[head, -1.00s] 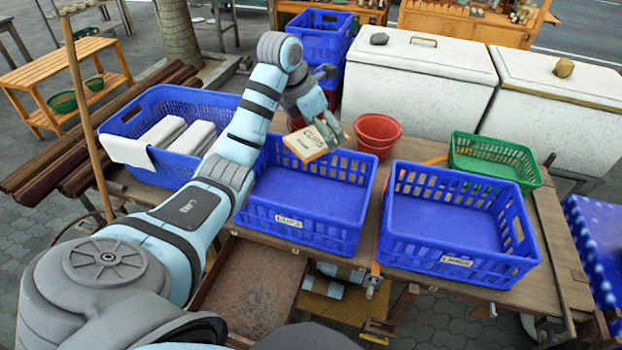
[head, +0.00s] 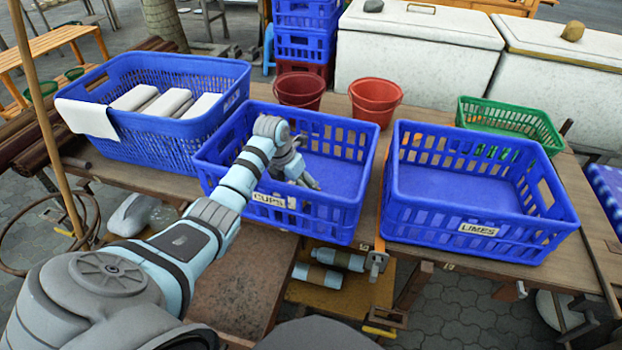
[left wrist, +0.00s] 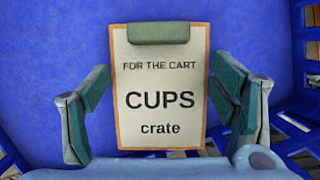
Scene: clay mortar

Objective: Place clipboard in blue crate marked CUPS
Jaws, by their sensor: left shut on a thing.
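The blue crate marked CUPS (head: 345,215) stands on the table, with its white label on the front wall. My left gripper (head: 308,183) reaches down inside this crate, in its left half. In the left wrist view, the clipboard (left wrist: 160,78) has a tan edge, a green-grey clip and a sheet reading "FOR THE CART CUPS crate". In the head view the clipboard is hidden by the gripper and crate wall. My right gripper is not in view.
A blue crate marked LIMES (head: 478,230) stands empty to the right. A blue crate with white cloths (head: 185,137) is at the left. Red buckets (head: 376,98) and a green crate (head: 512,118) stand behind. The CUPS crate's floor is bare to the gripper's right.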

